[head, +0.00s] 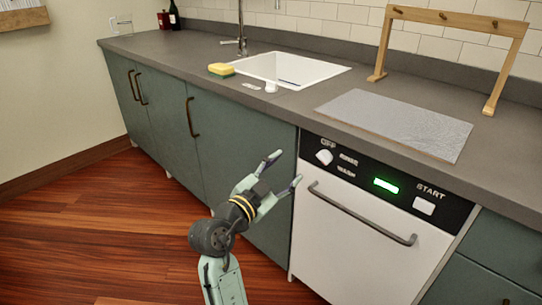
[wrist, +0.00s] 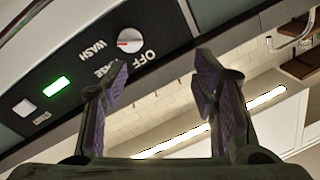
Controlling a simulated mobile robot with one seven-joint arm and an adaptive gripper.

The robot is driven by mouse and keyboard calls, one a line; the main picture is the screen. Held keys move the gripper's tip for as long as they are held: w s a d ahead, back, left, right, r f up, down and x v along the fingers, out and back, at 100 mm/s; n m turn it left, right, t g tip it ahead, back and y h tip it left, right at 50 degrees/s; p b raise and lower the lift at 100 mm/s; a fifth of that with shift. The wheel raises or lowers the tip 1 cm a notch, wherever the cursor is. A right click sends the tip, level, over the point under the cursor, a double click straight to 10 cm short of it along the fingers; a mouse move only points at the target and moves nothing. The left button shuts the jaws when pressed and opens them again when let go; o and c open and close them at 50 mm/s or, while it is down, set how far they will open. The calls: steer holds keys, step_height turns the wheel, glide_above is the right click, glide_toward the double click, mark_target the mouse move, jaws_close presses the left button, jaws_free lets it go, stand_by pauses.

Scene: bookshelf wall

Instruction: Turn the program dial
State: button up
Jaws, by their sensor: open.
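The program dial (head: 324,156) is a round white knob at the left end of the dishwasher's black control panel, with the labels OFF, RINSE and WASH around it. In the wrist view the dial (wrist: 130,40) shows a red mark, and the picture is turned nearly upside down. I cannot tell exactly which label the mark points at. My gripper (head: 286,168) is open and empty, a little left of the dial and apart from it. In the wrist view my fingers (wrist: 162,64) are spread below the dial, and the left finger hides part of the RINSE label.
A green display (head: 386,186) is lit on the panel, with the white START button (head: 424,206) to its right. The dishwasher door handle (head: 362,214) sticks out below. The counter edge overhangs the panel. The wooden floor (head: 80,240) at left is clear.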

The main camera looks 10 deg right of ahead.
mark_target(321, 160)
steer(key=shift+m+g+h, duration=0.6)
steer(key=shift+m+g, duration=0.1)
steer(key=shift+g, duration=0.2)
steer(key=w+d+p, duration=0.1)
steer(key=d, duration=0.2)
steer(key=w+d+f+p, duration=0.1)
steer(key=w+d, duration=0.1)
steer(key=d, duration=0.2)
steer(key=w+d, duration=0.2)
steer(key=d, duration=0.2)
steer(key=shift+w+f+p, duration=0.1)
steer(key=shift+f+p, duration=0.25)
steer(key=shift+p, duration=0.05)
steer(key=shift+a, duration=0.1)
steer(key=shift+c, duration=0.5)
steer(key=c, duration=1.1)
